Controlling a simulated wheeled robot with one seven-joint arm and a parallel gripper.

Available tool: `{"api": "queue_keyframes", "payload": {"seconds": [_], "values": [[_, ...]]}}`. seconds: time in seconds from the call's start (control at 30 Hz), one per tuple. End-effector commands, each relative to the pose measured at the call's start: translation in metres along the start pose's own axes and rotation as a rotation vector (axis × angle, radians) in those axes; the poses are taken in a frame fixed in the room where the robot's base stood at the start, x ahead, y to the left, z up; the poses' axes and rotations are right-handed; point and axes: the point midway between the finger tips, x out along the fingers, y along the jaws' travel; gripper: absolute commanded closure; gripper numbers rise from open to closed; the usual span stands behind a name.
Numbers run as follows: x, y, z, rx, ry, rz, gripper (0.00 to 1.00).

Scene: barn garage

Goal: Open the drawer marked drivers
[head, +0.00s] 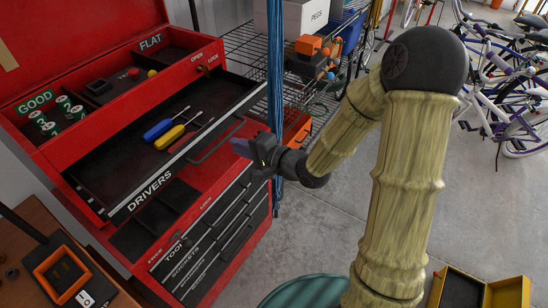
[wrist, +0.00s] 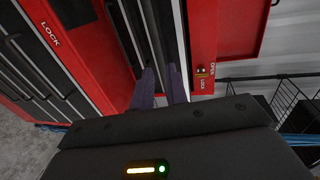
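The drawer marked DRIVERS (head: 150,190) stands pulled out of the red tool chest, its label on the front edge. A blue-handled and a yellow-handled screwdriver (head: 169,137) lie inside it, with another tool beside them. Its bar handle (head: 215,142) is on the right part of the front. My gripper (head: 238,147) is just in front of the handle's right end, its fingers pointing at the chest. In the wrist view my gripper (wrist: 163,84) shows two purple fingers apart, with nothing clearly clasped between them. Whether a finger touches the handle cannot be told.
Lower drawers marked TOOLS and SOCKETS (head: 190,258) are shut. The chest's top tray (head: 110,88) is open above. A wire rack (head: 245,45) with boxes stands behind, beside hanging blue cords (head: 275,90). A yellow box (head: 480,290) lies on the floor at right. Bicycles stand further back.

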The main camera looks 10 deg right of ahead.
Motion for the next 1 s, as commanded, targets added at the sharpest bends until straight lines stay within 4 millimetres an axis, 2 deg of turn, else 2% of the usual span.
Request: {"api": "queue_keyframes", "payload": {"seconds": [0.1,0.3,0.93,1.0], "values": [[-0.024,0.000,-0.001,-0.001,0.004,0.000,0.85],[-0.052,0.003,-0.001,-0.004,0.004,0.000,0.85],[-0.081,0.005,0.000,-0.006,0.002,0.000,0.85],[-0.093,0.002,-0.002,-0.005,0.006,0.001,0.85]]}}
